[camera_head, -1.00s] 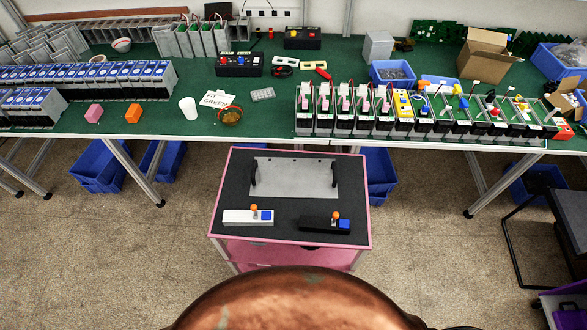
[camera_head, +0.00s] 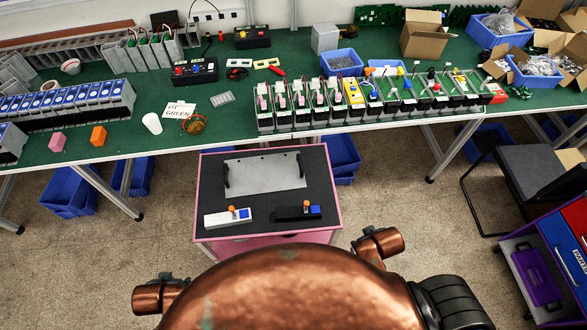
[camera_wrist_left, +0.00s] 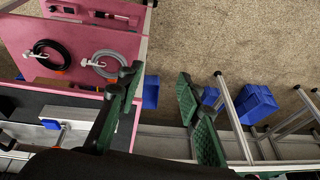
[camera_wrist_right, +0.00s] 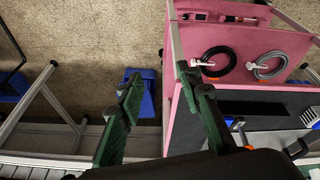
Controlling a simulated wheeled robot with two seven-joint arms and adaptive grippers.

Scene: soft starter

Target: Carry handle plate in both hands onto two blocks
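The handle plate (camera_head: 264,173), a grey metal sheet with two upright black handles, lies on the dark top of the pink cart (camera_head: 197,205). A pink block (camera_head: 57,142) and an orange block (camera_head: 98,136) sit apart on the green table at the left. My left gripper (camera_wrist_left: 158,82) is open and empty, seen only in its wrist view. My right gripper (camera_wrist_right: 162,84) is open and empty in its wrist view. Both hover beside the cart, apart from the plate; neither shows in the head view.
A chair (camera_head: 540,175) stands right.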

